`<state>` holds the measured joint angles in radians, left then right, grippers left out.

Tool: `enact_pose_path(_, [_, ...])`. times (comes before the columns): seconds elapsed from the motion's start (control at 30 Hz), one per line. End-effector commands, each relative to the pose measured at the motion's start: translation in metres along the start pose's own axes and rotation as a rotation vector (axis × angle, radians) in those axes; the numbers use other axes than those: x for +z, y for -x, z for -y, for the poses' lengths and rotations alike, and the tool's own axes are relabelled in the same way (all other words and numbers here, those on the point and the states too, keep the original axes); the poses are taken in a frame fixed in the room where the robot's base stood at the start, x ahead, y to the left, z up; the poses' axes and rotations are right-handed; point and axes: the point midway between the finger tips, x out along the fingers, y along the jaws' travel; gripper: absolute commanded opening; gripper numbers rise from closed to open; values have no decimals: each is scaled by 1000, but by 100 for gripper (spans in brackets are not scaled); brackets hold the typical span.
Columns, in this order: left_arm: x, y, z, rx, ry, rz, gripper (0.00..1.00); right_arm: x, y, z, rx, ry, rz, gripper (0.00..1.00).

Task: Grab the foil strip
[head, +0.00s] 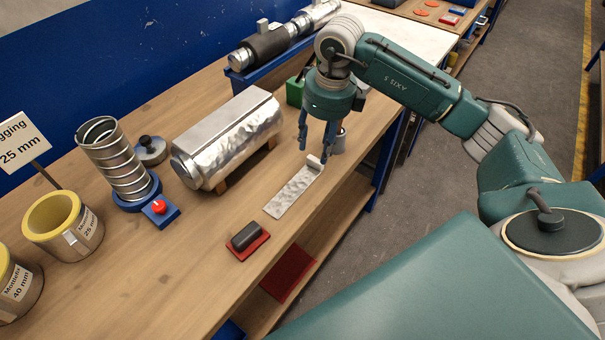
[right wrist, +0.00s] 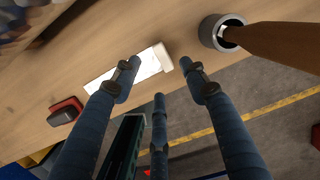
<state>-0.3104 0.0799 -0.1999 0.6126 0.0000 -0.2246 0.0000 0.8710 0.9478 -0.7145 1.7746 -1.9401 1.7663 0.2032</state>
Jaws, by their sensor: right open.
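The foil strip (head: 296,192) is a flat, shiny silver strip lying on the wooden bench, with a raised or rolled end at its far right. My right gripper (head: 317,148) points down just above that raised end, its fingers apart and empty. In the right wrist view the strip (right wrist: 150,62) shows beyond the open fingers (right wrist: 162,78), with its pale raised end (right wrist: 162,57) between the fingertips. I cannot tell whether a finger touches it. My left gripper is not in view.
A grey cup (head: 338,143) holding a brown handle stands close behind the right gripper. A foil-wrapped duct (head: 228,140) lies to the left. A dark block on a red pad (head: 247,238) lies nearer. A spiral duct (head: 117,160) stands at the left. The bench edge is close on the right.

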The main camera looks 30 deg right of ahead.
Motion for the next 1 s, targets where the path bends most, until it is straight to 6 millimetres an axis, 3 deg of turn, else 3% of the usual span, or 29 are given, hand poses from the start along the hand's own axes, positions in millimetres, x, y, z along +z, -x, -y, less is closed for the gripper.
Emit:
enact_pose_path(0.07, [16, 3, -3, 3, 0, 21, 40, 0, -6, 0, 0, -1, 0, 44])
enact_pose_path(0.17, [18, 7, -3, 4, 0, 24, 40, -1, -12, 0, 2, -1, -1, 44])
enact_pose_path(0.4, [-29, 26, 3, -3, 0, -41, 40, -3, -46, -1, 4, -1, -2, 44])
enact_pose_path(0.5, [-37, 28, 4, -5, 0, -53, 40, -3, -57, 0, 2, 0, 0, 44])
enact_pose_path(0.77, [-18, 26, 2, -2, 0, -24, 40, -3, -61, 0, 0, 1, 2, 44])
enact_pose_path(1.0, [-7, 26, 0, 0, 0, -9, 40, -3, -61, 0, 1, 1, 2, 3])
